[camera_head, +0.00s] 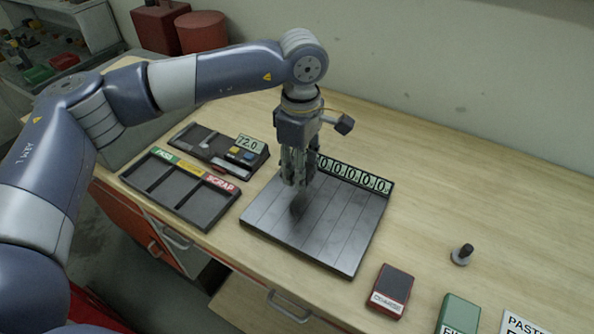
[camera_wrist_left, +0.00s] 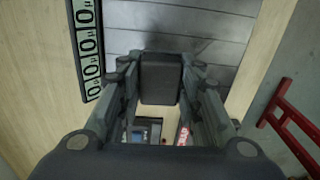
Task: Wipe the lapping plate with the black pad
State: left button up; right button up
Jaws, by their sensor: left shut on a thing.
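The lapping plate (camera_head: 337,234) is a grey metal slab with parallel grooves on the wooden bench; its grooved surface also fills the top of the left wrist view (camera_wrist_left: 215,28). My left gripper (camera_head: 298,180) points down over the plate's left part, below the bent arm. In the left wrist view its fingers (camera_wrist_left: 160,85) are shut on the black pad (camera_wrist_left: 161,78). In the head view a dark smudge on the plate lies just below the fingertips. I cannot tell whether the pad touches the plate. My right gripper is not in view.
A strip of zero displays (camera_head: 355,175) runs along the plate's back edge. A labelled sorting tray (camera_head: 180,190) and a gauge tray reading 72.0 (camera_head: 220,149) stand left. A red-black block (camera_head: 391,289), a green block (camera_head: 458,313) and a small knob (camera_head: 462,255) stand right. The bench's back right is clear.

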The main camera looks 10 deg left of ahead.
pick_arm(q)
jog(key=shift+w+a+r+p, duration=0.1)
jog(key=shift+r+p, duration=0.15)
jog(key=shift+r, duration=0.4)
jog(key=shift+w+a+r+p, duration=0.1)
jog(key=shift+r+p, duration=0.1)
jog(key=shift+r, duration=0.4)
jog(key=shift+s+r, duration=0.1)
jog(key=shift+r, duration=0.35)
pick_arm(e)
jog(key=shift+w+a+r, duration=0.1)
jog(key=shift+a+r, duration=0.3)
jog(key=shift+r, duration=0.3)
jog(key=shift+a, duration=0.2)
